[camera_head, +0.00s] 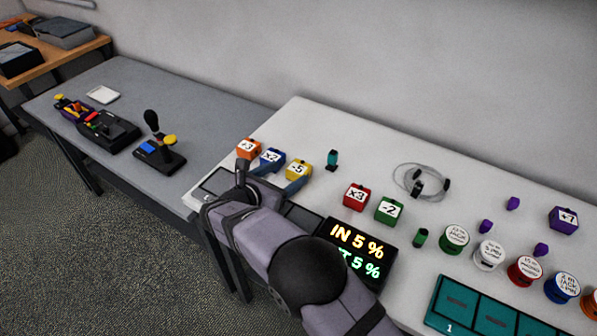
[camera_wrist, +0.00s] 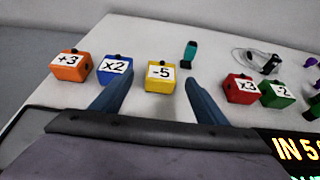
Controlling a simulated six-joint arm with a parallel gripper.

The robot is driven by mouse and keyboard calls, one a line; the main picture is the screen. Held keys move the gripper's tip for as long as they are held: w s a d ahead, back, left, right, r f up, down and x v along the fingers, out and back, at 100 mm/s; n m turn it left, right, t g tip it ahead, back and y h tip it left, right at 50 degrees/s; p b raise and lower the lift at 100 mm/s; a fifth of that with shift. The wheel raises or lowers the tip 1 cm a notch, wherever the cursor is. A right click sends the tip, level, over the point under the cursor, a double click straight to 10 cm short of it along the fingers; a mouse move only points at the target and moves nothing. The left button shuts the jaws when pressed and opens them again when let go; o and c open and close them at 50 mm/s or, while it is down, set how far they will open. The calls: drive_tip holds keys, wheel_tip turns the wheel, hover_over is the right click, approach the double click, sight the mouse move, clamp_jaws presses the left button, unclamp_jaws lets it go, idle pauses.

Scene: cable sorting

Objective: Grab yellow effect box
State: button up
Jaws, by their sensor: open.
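The yellow effect box (camera_head: 298,171) is a small cube with a white "-5" label, upright on the white table. In the wrist view the yellow box (camera_wrist: 160,84) stands beyond and between my two spread fingers. My gripper (camera_head: 280,178) is open and empty, its blue fingers near the front of the box. In the wrist view my gripper (camera_wrist: 158,97) shows a clear gap between its fingers. I cannot tell whether a finger touches the box.
The blue "x2" box (camera_wrist: 114,69) is close to my left finger, and the orange "+3" box (camera_wrist: 70,66) is further left. The red "x3" box (camera_wrist: 240,89) and green "-2" box (camera_wrist: 276,95) stand right. A teal plug (camera_wrist: 190,52) stands behind.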

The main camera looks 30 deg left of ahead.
sight(298, 168)
drive_tip(key=shift+b+x, duration=1.05)
drive_tip(key=shift+x, duration=2.2)
drive_tip(key=shift+w+d+f, duration=0.15)
drive_tip(key=shift+w+f, duration=0.15)
drive_tip(key=shift+w, duration=0.1)
drive_tip(key=c, duration=1.2)
